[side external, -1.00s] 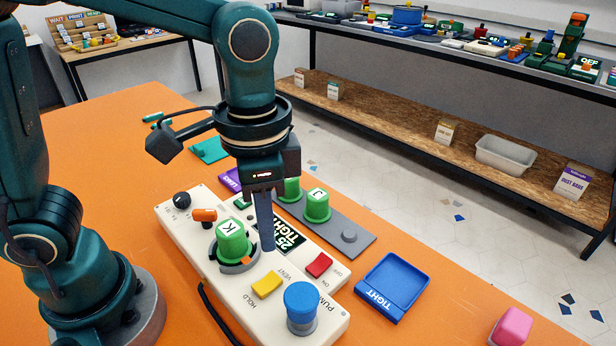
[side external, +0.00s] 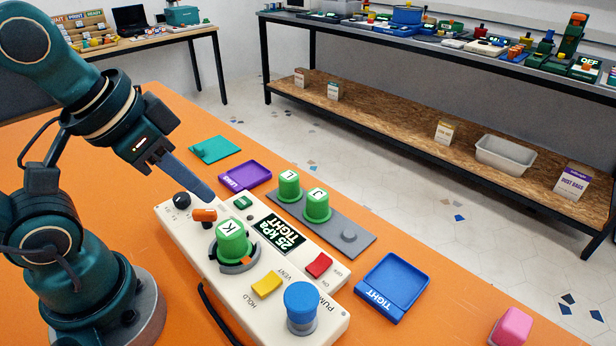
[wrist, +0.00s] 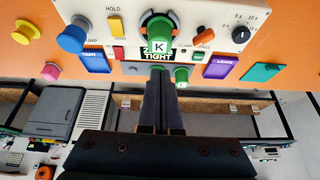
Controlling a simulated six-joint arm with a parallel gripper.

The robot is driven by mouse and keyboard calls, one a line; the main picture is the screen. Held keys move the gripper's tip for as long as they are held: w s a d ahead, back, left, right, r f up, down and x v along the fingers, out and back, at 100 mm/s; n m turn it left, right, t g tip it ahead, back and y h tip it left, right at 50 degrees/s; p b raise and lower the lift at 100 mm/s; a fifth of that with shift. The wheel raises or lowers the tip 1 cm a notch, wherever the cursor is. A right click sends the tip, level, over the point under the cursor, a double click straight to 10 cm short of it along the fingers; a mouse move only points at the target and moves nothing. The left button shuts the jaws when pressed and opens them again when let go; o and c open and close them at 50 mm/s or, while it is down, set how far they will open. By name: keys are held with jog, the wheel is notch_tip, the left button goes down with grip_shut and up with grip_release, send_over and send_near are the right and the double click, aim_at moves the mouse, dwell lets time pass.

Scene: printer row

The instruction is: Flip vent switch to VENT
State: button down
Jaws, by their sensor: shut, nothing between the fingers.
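The vent switch (side external: 267,285) is a yellow rocker on the cream control panel (side external: 200,253), between the labels HOLD and VENT. I cannot clearly tell which side is pressed. It also shows in the wrist view (wrist: 117,26), upper left of the fingers. My gripper (side external: 208,193) is shut and empty. It is tilted, apart from the switch, over the panel's far-left end near the black knob (side external: 182,200). In the wrist view the closed fingers (wrist: 162,78) point up the picture toward the panel.
The panel carries a green K cap (side external: 232,240), orange lever (side external: 204,215), red switch (side external: 319,265), blue button (side external: 301,303) and a display (side external: 283,237) reading 25 kPa TIGHT. Behind stand green caps L (side external: 289,187) and J (side external: 317,206). A blue tray (side external: 392,287) lies right.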

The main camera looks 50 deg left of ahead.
jog(key=shift+s+f, duration=0.1)
jog(key=shift+f, duration=0.35)
jog(key=shift+n, duration=0.3)
jog(key=w+d+r+n+g, duration=0.4)
jog(key=d+n, duration=0.4)
jog(key=n, duration=0.9)
jog(key=shift+w+n+g, duration=0.4)
jog(key=shift+g, duration=0.3)
